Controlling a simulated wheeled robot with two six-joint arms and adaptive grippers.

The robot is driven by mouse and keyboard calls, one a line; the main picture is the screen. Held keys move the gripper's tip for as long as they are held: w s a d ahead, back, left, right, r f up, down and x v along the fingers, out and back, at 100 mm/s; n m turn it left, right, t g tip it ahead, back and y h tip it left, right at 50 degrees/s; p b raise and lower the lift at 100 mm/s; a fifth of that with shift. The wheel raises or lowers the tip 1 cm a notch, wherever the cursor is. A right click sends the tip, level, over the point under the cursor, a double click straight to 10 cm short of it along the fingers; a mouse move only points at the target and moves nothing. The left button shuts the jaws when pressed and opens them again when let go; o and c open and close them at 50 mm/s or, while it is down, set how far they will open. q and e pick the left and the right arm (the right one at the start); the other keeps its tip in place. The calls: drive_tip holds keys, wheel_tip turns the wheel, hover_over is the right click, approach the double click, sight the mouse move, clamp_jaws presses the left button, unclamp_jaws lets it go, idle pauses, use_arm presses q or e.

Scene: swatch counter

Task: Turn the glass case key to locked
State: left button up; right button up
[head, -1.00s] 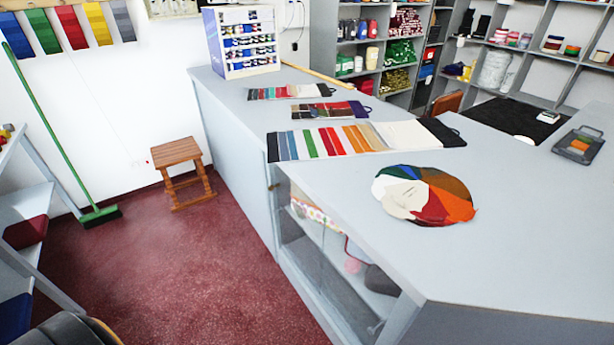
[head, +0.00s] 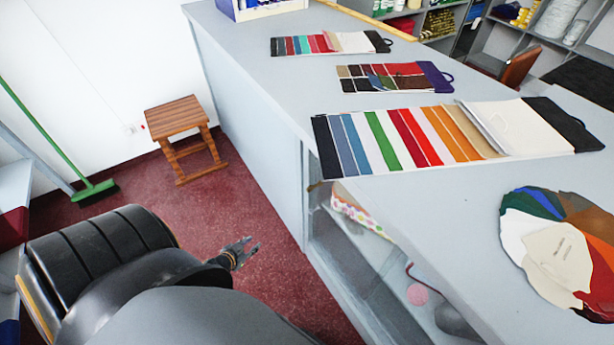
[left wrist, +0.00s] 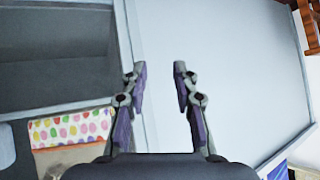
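The glass case (head: 345,262) is the glazed lower front of the grey counter. A small brass-coloured piece (head: 316,186), perhaps the key, sticks out at the case's upper left corner; its turn cannot be made out. My left gripper (head: 246,250) is in front of the counter over the red floor, left of the case and apart from it. In the left wrist view the left gripper (left wrist: 157,70) is open and empty, its two fingers facing the pale grey frame beside the glass. No key shows clearly there. My right gripper is out of view.
Colour swatch cards (head: 400,140) and a fan of coloured fabric (head: 560,250) lie on the counter top. A wooden stool (head: 175,118) and a green broom (head: 95,190) stand at the left. A dotted box (left wrist: 70,127) is inside the case. Red floor before the counter is clear.

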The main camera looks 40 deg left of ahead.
use_arm(q)
drive_tip(key=w+r+m+t+h+b, duration=0.1)
drive_tip(key=w+r+t+h+b, duration=0.1)
drive_tip(key=w+r+t, duration=0.35)
drive_tip(key=m+t+h+b, duration=0.1)
drive_tip(key=m+h+b, duration=0.15)
drive_tip(key=h, duration=0.45)
approach(310, 188)
use_arm(e)
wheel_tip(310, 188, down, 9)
drive_tip(key=b, duration=0.3)
use_arm(q)
drive_tip(key=shift+m+y, duration=0.3)
drive_tip(key=shift+m, duration=0.05)
drive_tip(key=x, duration=0.4)
drive_tip(key=b+x, duration=0.1)
drive_tip(key=x, duration=0.4)
drive_tip(key=shift+w+d+f, duration=0.15)
drive_tip(key=shift+w+f, duration=0.05)
drive_tip(key=shift+w, duration=0.05)
drive_tip(key=shift+w+d, duration=0.1)
drive_tip(key=shift+w, duration=0.15)
drive_tip(key=shift+r, duration=0.1)
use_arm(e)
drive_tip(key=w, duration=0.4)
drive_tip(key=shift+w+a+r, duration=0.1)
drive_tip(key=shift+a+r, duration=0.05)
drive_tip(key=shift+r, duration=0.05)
use_arm(q)
clamp_jaws()
